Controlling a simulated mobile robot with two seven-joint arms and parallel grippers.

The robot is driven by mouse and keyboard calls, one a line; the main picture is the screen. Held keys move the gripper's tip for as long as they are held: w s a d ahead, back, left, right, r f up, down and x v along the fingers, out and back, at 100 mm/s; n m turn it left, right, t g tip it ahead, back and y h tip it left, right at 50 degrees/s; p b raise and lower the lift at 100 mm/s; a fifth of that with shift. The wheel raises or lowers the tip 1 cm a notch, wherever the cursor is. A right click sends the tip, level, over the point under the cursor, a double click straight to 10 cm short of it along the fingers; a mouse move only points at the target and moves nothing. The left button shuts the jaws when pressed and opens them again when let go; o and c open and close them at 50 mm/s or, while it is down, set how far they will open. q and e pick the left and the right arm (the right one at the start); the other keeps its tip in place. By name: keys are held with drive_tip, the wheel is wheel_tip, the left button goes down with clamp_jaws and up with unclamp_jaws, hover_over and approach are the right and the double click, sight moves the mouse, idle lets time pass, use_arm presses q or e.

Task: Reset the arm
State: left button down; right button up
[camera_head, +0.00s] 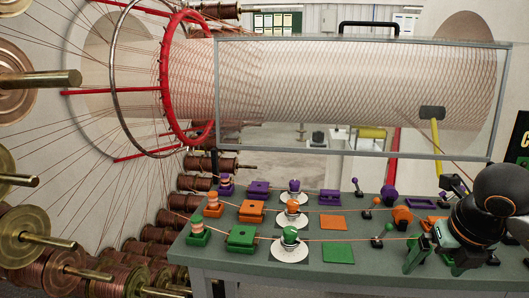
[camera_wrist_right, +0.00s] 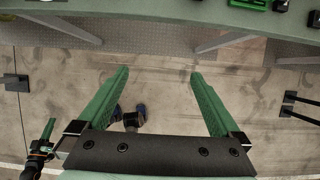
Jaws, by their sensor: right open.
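My right gripper (camera_head: 432,258) is at the right end of the green worktable, in front of its near edge, with its green fingers pointing down and left. In the right wrist view, the two green fingers of this gripper (camera_wrist_right: 160,88) are spread wide apart with nothing between them. Bare floor shows beyond the fingertips, and the table edge runs along the top. The black arm behind the gripper hides part of the table's right end. My left gripper does not show in the head view.
The worktable (camera_head: 225,262) bears purple, orange and green rows of parts, including a green block (camera_head: 241,238), an orange square (camera_head: 333,222) and a green square (camera_head: 338,253). A clear-walled guard (camera_head: 355,156) stands behind. Copper spools (camera_head: 22,237) and a red ring (camera_head: 166,80) are at left.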

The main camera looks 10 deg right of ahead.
drive_tip(key=s+a+f+n+g+y, duration=0.15)
drive_tip(key=a+f+y, duration=0.3)
drive_tip(key=a, duration=0.55)
drive_tip(key=a+f+n+g+y, duration=0.25)
drive_tip(key=a+y, duration=0.35)
drive_tip(key=a, duration=0.3)
drive_tip(key=w+a+r+m+t+y, duration=0.1)
drive_tip(key=a+r+m+t+y, duration=0.3)
drive_tip(key=a+m+t+y, duration=0.45)
drive_tip(key=w+d+f+m+t+h, duration=0.1)
drive_tip(key=d+f+m+t+h, duration=0.25)
drive_tip(key=f+m, duration=0.3)
drive_tip(key=d+f+m+t+h+p, duration=0.1)
drive_tip(key=d+f+m+t+h, duration=0.1)
drive_tip(key=f+m+h, duration=0.4)
drive_tip(key=w+d+f+m+t+h, duration=0.1)
drive_tip(key=d+f+m+t+h, duration=0.15)
drive_tip(key=f+m, duration=0.4)
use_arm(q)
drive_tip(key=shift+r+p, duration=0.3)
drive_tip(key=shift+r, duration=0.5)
use_arm(e)
drive_tip(key=s+f+m+g+h, duration=0.3)
drive_tip(key=s+f+m+g, duration=0.3)
drive_tip(key=s+f, duration=0.6)
wheel_tip(320, 180, down, 3)
drive_tip(key=shift+s+m+g, duration=0.25)
drive_tip(key=shift+m+g, duration=0.1)
drive_tip(key=shift+g, duration=0.2)
